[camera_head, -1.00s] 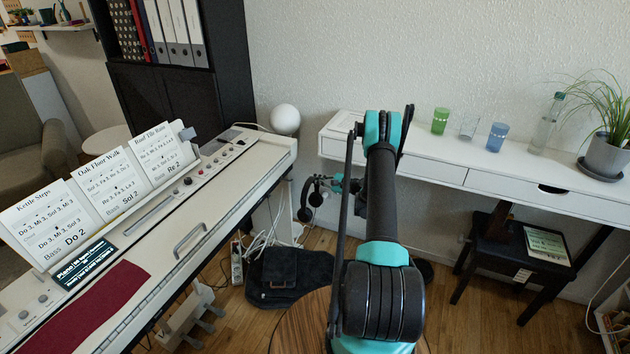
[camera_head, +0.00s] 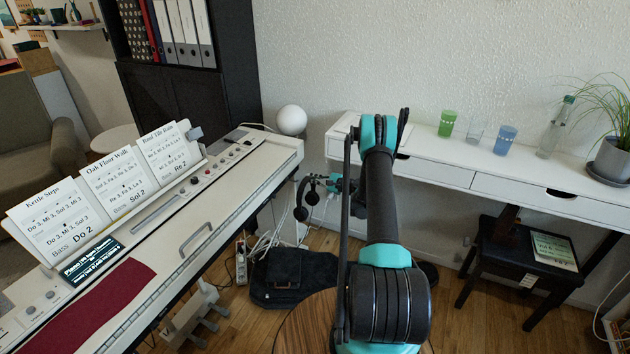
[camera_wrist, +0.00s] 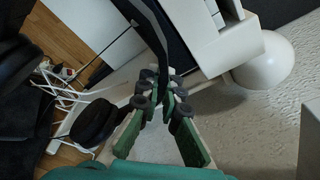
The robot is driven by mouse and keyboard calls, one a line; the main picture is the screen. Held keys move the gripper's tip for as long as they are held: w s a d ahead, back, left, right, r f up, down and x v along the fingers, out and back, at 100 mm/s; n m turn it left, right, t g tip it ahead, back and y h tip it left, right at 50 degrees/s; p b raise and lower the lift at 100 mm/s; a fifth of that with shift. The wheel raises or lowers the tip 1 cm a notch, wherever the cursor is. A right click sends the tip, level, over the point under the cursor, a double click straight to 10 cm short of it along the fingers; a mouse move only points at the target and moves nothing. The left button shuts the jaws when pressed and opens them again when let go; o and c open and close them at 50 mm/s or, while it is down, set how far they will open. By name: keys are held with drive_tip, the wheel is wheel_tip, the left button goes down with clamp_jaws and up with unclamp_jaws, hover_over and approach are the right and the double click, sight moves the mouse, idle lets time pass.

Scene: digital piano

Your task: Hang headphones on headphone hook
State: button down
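The black headphones (camera_head: 302,198) hang from my gripper (camera_head: 336,183), beside the right end of the white digital piano (camera_head: 270,172) in the head view. In the wrist view my gripper (camera_wrist: 165,98) has its fingertips closed together on the dark headband (camera_wrist: 150,25). One ear cup (camera_wrist: 95,121) shows left of the fingers, and a second dark rounded part lies at the left edge. I cannot make out the headphone hook in either view.
A white ball lamp (camera_head: 292,120) stands at the piano's far end. A white wall desk (camera_head: 440,166) with glasses, a bottle and a plant is at right. A black bag (camera_head: 292,275) and white cables lie on the floor below the headphones.

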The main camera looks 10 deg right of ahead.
sight(293, 175)
drive_tip(key=shift+s+a+x, duration=0.1)
drive_tip(key=shift+x, duration=1.45)
drive_tip(key=shift+s+a+x, duration=0.15)
drive_tip(key=shift+x, duration=1.45)
drive_tip(key=shift+f, duration=0.4)
drive_tip(key=c, duration=1.6)
unclamp_jaws()
drive_tip(key=shift+c, duration=0.2)
drive_tip(key=shift+s+d, duration=0.1)
drive_tip(key=shift+d, duration=0.05)
drive_tip(key=shift+v, duration=2.4)
